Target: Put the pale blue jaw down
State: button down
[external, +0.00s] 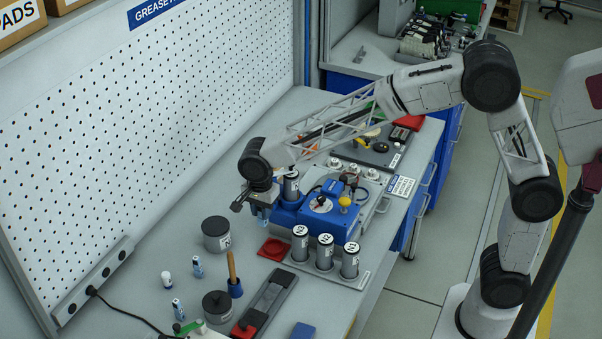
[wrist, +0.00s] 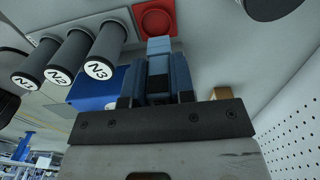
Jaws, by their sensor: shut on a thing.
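My gripper (external: 262,218) hangs over the bench, left of the blue machine (external: 325,220) and above the red square dish (external: 272,249). In the wrist view my gripper (wrist: 157,75) has its blue fingers shut on the pale blue jaw (wrist: 159,45), a small block between them. The jaw's tip points toward the red dish (wrist: 154,20), apart from it as far as I can tell. In the external view the jaw is too small to separate clearly from the fingers.
Dark labelled cylinders (external: 325,252) stand in a row right of the red dish. A dark tin (external: 216,234) stands left of it. A wooden-handled brush (external: 233,272) stands in a blue holder in front. The pegboard (external: 130,110) borders the bench on the left.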

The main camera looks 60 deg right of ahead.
send_over(213, 228)
jog(key=shift+f, duration=0.75)
dwell(0.3)
jog(key=shift+f, duration=0.1)
jog(key=shift+f, duration=1.65)
jog(key=shift+f, duration=0.15)
jog(key=c, duration=1)
grip_release()
jog(key=shift+o, duration=0.2)
notch_tip(213, 228, up, 12)
